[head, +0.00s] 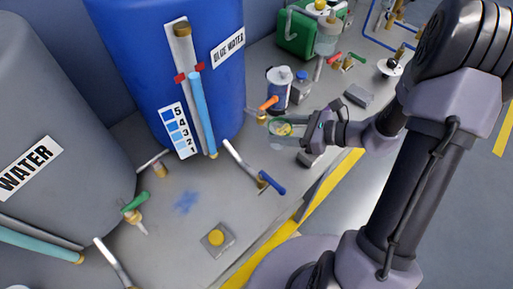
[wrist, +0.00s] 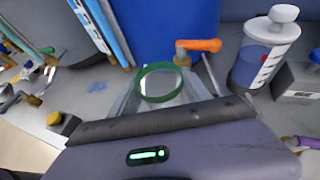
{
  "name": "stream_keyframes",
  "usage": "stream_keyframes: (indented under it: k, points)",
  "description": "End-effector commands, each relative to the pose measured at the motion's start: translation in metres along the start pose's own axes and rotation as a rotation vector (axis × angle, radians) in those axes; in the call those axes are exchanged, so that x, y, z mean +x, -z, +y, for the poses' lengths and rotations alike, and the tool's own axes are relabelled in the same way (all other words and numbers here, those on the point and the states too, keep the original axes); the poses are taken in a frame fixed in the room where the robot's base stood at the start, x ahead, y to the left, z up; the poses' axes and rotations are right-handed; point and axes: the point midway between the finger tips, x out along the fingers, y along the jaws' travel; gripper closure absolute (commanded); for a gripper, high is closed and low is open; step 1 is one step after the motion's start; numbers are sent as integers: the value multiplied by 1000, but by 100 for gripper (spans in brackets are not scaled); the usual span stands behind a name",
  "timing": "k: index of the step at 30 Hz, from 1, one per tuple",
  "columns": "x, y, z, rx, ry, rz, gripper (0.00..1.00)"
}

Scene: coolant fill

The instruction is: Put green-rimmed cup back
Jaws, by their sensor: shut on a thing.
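The green-rimmed cup (head: 281,130) is clear, with a green ring at its top. In the wrist view the cup's rim (wrist: 140,88) shows just beyond my gripper. My gripper (head: 297,126) is shut on the cup and holds it near the front of the bench, beside a tap with an orange handle (head: 269,103). The orange handle also shows in the wrist view (wrist: 203,45), just behind the cup. Whether the cup touches the bench or holds liquid, I cannot tell. The gripper body hides the cup's lower part in the wrist view.
A white-lidded canister (head: 279,90) stands behind the cup. A blue-handled tap (head: 270,183) and a yellow button (head: 216,237) are to the left. A green container (head: 296,38) is farther back.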

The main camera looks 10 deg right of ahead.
Motion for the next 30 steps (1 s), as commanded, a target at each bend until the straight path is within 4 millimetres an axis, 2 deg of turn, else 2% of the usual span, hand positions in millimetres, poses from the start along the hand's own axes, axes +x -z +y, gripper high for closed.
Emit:
stream_keyframes:
  k: [1, 3, 8, 13, 24, 25, 27, 30]
  points:
    - [7, 18, 1, 4, -1, 0, 85]
    - [14, 35, 1, 4, -1, 0, 85]
    - [23, 56, 1, 2, -1, 0, 85]
    - [36, 85, 1, 3, -1, 0, 85]
    - [37, 89, 1, 1, 0, 0, 85]
    - [37, 88, 1, 1, 0, 0, 37]
    - [37, 87, 1, 1, 0, 0, 24]
    - [37, 87, 1, 1, 0, 0, 22]
